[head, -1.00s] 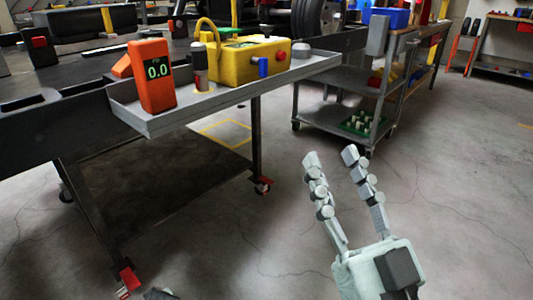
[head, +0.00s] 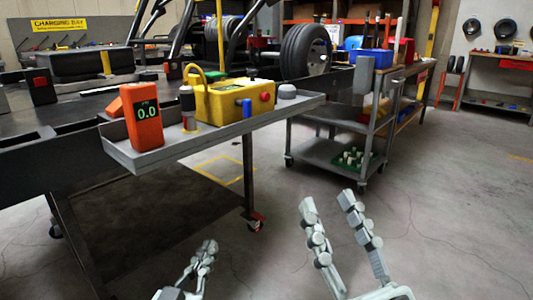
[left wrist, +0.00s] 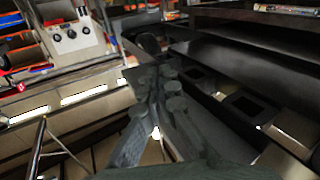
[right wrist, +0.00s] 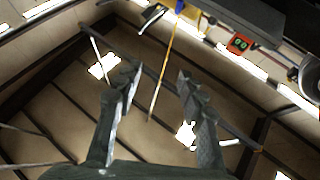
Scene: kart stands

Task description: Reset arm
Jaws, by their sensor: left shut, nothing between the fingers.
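My left gripper (head: 208,244) is low in the head view, in front of the stand's tray. Its fingers are together and hold nothing. In the left wrist view the left gripper (left wrist: 153,76) also shows its fingers together. My right gripper (head: 326,198) is at the lower right of the head view, over open floor. Its two fingers are apart and empty. The right wrist view shows the right gripper (right wrist: 160,70) with a clear gap between the fingers.
A grey tray (head: 152,160) on the stand at left holds an orange meter (head: 143,125) reading 0.0 and a yellow box (head: 218,101). A grey cart (head: 318,150) stands behind. The floor (head: 450,215) at right is clear.

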